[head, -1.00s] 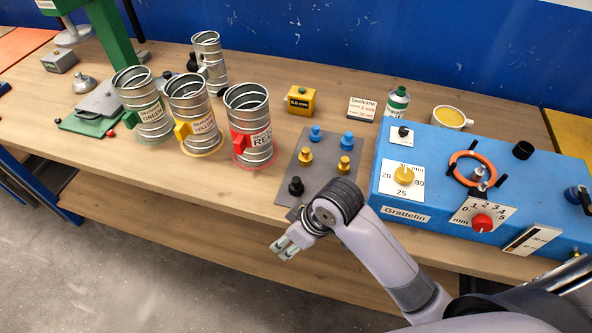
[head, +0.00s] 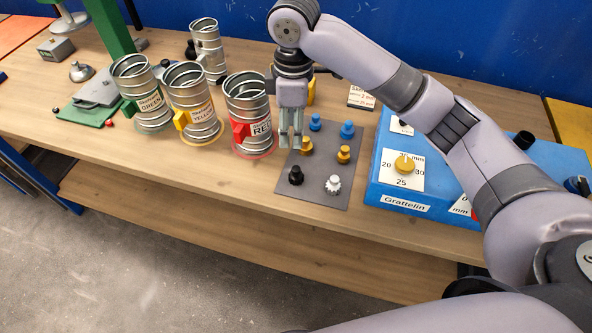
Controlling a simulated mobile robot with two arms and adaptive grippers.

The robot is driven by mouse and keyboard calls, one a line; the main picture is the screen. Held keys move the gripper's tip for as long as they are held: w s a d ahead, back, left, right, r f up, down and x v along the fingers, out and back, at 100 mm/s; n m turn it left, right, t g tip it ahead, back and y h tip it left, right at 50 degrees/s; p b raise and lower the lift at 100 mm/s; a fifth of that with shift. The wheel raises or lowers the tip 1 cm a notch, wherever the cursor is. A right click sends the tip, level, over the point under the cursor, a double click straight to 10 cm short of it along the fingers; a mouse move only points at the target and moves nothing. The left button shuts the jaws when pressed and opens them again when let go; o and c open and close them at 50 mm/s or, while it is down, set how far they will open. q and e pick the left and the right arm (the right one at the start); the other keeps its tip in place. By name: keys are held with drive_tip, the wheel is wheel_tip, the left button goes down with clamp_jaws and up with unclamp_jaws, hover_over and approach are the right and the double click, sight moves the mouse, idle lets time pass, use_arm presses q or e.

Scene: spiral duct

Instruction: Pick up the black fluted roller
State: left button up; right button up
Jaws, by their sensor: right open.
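The black fluted roller (head: 296,176) stands upright at the front left of the grey mat (head: 313,192) on the bench. My right gripper (head: 290,142) points down at the mat's left back part, just behind the black roller in the picture and apart from it. Its fingers are open, with a narrow gap and nothing between them. A yellow roller (head: 306,147) is close to the right of the fingertips. My left gripper is not in view.
The mat also holds blue rollers (head: 347,130), another yellow roller (head: 343,154) and a white roller (head: 333,184). The red-labelled duct (head: 247,110) stands close left of my gripper. The blue Grattelin box (head: 420,190) is right of the mat, partly behind my arm.

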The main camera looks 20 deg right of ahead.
drive_tip(key=r, duration=0.1)
drive_tip(key=p, duration=0.3)
hover_over(296, 168)
wheel_tip(296, 168, down, 11)
drive_tip(key=shift+f, duration=0.1)
drive_tip(key=shift+f+p, duration=0.4)
drive_tip(key=shift+f, duration=0.15)
wheel_tip(296, 168, down, 4)
drive_tip(key=shift+s+r+p, duration=0.1)
drive_tip(key=shift+r+p, duration=0.1)
drive_tip(key=shift+p, duration=0.5)
drive_tip(key=shift+f, duration=0.45)
drive_tip(key=shift+c, duration=0.3)
clamp_jaws()
drive_tip(key=shift+r, duration=0.1)
